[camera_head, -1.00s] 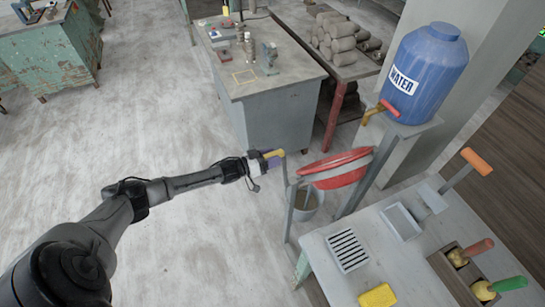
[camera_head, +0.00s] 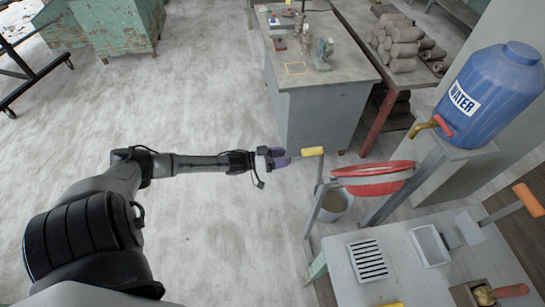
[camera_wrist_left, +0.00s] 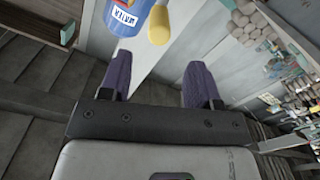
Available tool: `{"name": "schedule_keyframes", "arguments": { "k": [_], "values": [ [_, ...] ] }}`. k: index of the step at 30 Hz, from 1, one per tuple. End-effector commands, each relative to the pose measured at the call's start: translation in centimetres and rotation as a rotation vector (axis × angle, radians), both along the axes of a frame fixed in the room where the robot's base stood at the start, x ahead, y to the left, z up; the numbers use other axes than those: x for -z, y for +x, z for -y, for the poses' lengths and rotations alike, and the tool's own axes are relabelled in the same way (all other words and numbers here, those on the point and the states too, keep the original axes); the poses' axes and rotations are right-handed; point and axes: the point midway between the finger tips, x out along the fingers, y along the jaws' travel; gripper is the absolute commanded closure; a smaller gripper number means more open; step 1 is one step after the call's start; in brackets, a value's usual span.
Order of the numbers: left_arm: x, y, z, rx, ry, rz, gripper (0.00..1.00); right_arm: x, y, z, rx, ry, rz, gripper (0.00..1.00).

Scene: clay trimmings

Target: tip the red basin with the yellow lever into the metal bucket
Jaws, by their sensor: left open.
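The red basin (camera_head: 375,178) hangs in a grey frame at the right of the head view, its rim near level. Its yellow lever (camera_head: 312,151) sticks out to the left at the top of a grey arm. The metal bucket (camera_head: 338,205) stands below the basin; its inside is partly hidden. My left gripper (camera_head: 283,157), with purple fingers, is open and empty just left of the lever's end, apart from it. In the left wrist view the yellow lever (camera_wrist_left: 159,25) lies beyond the gap between the open fingers (camera_wrist_left: 159,78). My right gripper is not in view.
A blue water barrel (camera_head: 490,95) with a tap stands right of the basin. A grey worktable (camera_head: 405,275) with a slotted grate (camera_head: 368,260) is in front. A grey cabinet (camera_head: 330,115) stands behind.

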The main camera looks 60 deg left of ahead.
Motion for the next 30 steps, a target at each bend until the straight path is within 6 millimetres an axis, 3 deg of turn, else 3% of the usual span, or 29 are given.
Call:
{"name": "schedule_keyframes", "arguments": {
  "k": [9, 30],
  "values": [
    [0.0, -2.7, -1.0, 0.001, 0.000, 0.000, 0.43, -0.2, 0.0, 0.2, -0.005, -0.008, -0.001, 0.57],
    [0.0, -3.0, -1.1, 0.001, 0.000, 0.000, 0.43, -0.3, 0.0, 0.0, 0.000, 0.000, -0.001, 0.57]
  ]
}}
